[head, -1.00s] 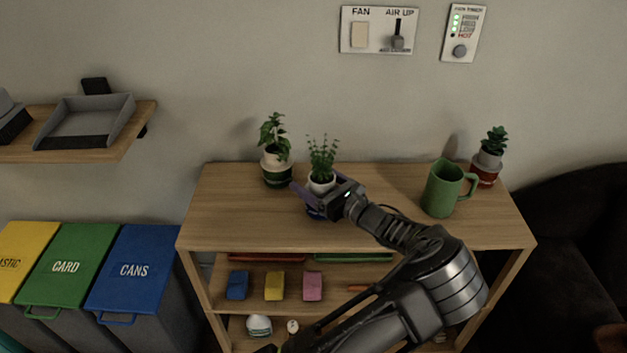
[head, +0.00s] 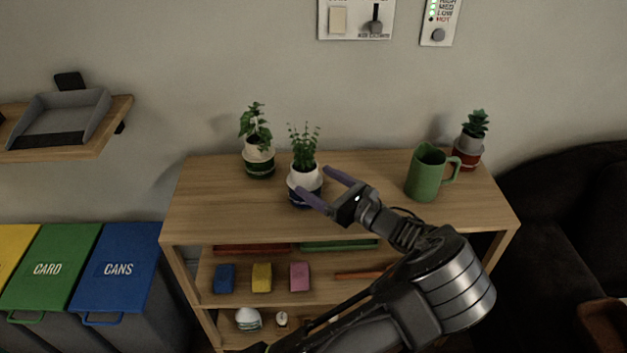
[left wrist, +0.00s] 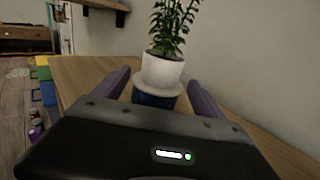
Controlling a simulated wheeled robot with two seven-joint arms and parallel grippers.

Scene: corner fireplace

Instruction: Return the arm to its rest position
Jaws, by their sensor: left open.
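In the left wrist view the white pot (left wrist: 161,70) shows ahead, between the directions of the two fingers. I cannot tell whether a finger touches it. My right gripper does not show.
A plant in a green-based pot (head: 258,160) stands left, a green mug (head: 426,175) and a plant in a red-based pot (head: 469,148) right. Sponges (head: 262,277) lie on the lower shelf. Bins (head: 118,265) stand left, a dark sofa (head: 570,200) right.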

